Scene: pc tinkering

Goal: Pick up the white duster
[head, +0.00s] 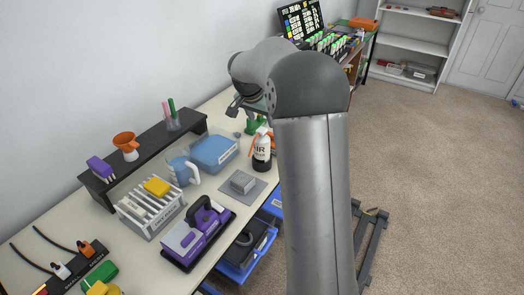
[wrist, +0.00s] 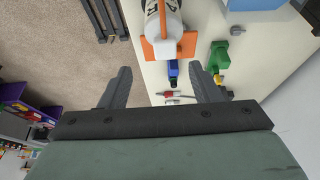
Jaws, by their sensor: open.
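The white duster (head: 262,147) is a white bottle with dark lettering and an orange trigger top. It stands on the table in the head view, just left of my upright arm link. In the wrist view the duster (wrist: 164,24) is at the top centre, with its orange part towards my gripper. My gripper (wrist: 161,75) is open, with its two dark fingers apart and nothing held. The duster lies beyond the fingertips, roughly in line with the gap. In the head view my gripper (head: 238,105) shows partly, farther along the table than the duster.
A blue container (head: 214,153), a blue-white jug (head: 182,171), a grey block on a mat (head: 242,182) and a purple device (head: 197,233) share the table. In the wrist view, a green item (wrist: 218,56) and small tools (wrist: 175,95) lie near the fingers. Carpet is open at right.

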